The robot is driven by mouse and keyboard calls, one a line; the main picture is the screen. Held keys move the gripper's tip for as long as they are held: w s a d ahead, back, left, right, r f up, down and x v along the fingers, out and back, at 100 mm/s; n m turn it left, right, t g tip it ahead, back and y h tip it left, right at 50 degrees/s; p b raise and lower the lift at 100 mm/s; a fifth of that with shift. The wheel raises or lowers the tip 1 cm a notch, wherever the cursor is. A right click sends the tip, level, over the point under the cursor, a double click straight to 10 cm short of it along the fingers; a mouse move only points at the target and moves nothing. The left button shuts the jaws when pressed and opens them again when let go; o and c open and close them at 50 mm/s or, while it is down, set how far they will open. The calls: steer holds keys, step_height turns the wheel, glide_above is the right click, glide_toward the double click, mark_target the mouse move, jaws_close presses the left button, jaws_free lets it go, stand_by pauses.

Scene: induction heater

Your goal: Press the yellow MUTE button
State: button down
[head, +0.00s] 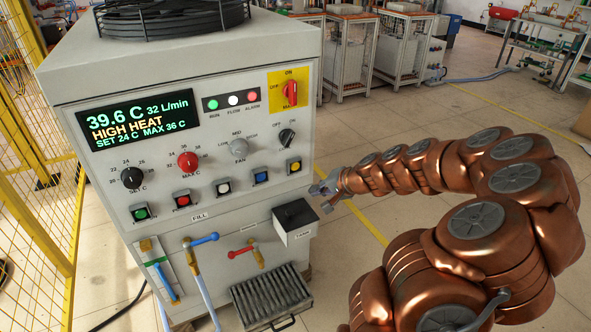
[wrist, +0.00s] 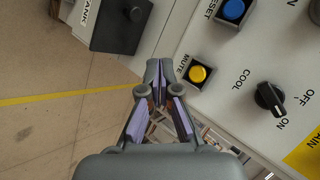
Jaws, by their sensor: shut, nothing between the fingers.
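The yellow MUTE button (head: 294,166) is the rightmost of the row of square-framed buttons on the front of the white machine. In the wrist view the yellow button (wrist: 197,74) shows its MUTE label beside it, just right of my fingertips. My gripper (head: 325,189) is at the machine's right edge, below and right of the button. In the wrist view my gripper (wrist: 159,72) has its fingers together with nothing between them. The fingertips appear apart from the button.
The blue RESET button (head: 260,177) is left of the yellow one. The black COOL knob (head: 287,138) is above it, and a black tank box (head: 294,216) juts out below. The display (head: 138,119) reads 39.6 C and HIGH HEAT. Open floor lies to the right.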

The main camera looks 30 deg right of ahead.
mark_target(295, 166)
steer(key=w+p, duration=0.2)
steer(key=w, duration=0.6)
steer(key=shift+w+d, duration=0.35)
steer(key=shift+w, duration=0.05)
steer(key=shift+w, duration=0.15)
stand_by(1.4)
steer(key=shift+w, duration=0.25)
steer(key=shift+w, duration=0.5)
stand_by(0.9)
steer(key=shift+s+d, duration=0.1)
steer(key=shift+s+b, duration=0.35)
steer(key=shift+s, duration=0.45)
